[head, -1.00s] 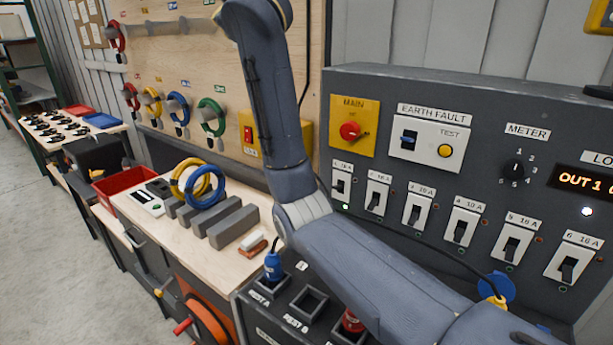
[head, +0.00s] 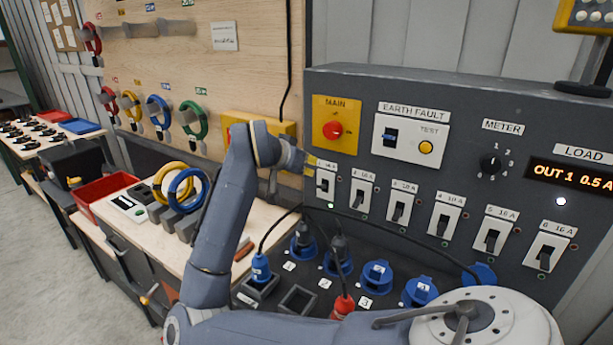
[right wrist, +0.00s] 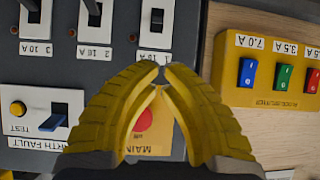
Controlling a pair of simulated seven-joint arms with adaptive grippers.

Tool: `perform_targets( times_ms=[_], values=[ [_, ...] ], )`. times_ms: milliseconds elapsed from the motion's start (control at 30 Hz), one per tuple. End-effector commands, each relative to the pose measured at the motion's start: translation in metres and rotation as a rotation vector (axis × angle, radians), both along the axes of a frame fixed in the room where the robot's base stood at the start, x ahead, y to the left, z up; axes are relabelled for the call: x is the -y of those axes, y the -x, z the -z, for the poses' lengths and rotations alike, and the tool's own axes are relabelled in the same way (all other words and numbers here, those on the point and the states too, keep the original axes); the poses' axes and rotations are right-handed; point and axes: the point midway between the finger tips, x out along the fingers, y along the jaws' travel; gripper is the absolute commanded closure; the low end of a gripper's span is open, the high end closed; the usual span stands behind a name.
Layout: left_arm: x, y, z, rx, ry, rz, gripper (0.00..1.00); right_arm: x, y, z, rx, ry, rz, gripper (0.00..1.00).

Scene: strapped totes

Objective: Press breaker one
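Breaker one (head: 325,184) is the leftmost switch in the sloping row on the dark grey panel, with a white plate and dark lever. A small green light shows below it. It appears upside down at the top of the right wrist view (right wrist: 156,22). My right gripper (head: 309,168) is just left of breaker one's upper part; contact cannot be told in the head view. In the right wrist view its yellow fingers (right wrist: 159,71) are brought together, empty, with the tips just below breaker one in the picture. My left gripper is not in view.
The yellow MAIN plate with its red knob (head: 333,130) is above breaker one. Breaker two (head: 361,191) is to its right. A yellow box with coloured rocker switches (right wrist: 270,75) is beside the panel. Blue and red plugs with cables (head: 342,302) stand below.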

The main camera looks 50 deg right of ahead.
Motion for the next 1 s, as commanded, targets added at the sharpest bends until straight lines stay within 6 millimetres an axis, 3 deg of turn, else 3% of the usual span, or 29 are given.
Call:
perform_targets(
  times_ms=[167, 567, 1000],
  values=[
    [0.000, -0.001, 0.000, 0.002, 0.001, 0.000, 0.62, 0.002, 0.010, 0.008, -0.011, -0.015, 0.032, 1.00],
    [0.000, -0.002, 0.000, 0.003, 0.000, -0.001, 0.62, 0.006, 0.009, 0.011, -0.012, -0.013, 0.033, 1.00],
    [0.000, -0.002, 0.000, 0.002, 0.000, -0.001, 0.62, 0.054, 0.000, 0.044, -0.015, -0.012, 0.032, 1.00]
  ],
)
